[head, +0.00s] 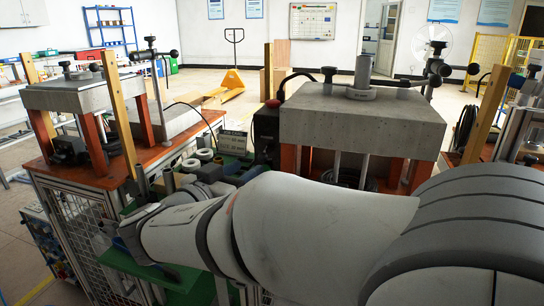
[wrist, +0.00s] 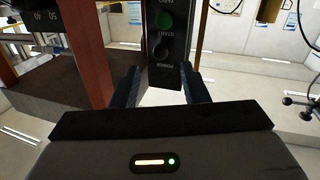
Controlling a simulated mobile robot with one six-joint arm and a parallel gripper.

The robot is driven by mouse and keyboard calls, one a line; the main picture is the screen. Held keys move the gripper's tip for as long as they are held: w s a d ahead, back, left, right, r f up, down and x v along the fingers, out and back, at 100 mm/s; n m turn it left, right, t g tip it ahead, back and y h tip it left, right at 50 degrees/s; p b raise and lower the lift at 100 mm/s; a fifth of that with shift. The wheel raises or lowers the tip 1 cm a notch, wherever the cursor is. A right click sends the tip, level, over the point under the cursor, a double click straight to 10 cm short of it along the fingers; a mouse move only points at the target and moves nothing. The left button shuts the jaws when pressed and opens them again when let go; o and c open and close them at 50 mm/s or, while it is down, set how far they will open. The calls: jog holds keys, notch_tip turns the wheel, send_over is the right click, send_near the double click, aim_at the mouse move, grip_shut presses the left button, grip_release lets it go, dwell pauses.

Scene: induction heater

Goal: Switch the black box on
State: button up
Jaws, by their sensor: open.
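The black box (wrist: 181,50) is in the upper middle of the wrist view. Its face carries a green button (wrist: 165,20), a black round knob (wrist: 161,48) below that, and small white lettering that includes POWER and START. My gripper (wrist: 161,76) is open, with one dark finger on each side of the box's lower end. Gaps show beside the box, and I cannot tell whether either finger touches it. The box's upper part is cut off by the frame. In the head view my arm reaches to the lower left, and I cannot make out the fingers clearly.
A red-brown post (wrist: 88,45) stands close left of the box in the wrist view. In the head view, a concrete block (head: 362,125) on posts stands right of centre, and another block station (head: 70,95) stands left. Small parts crowd the bench between them.

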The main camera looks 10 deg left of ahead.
aim_at(260, 159)
jog(key=x, duration=0.6)
jog(key=shift+w, duration=0.15)
grip_shut()
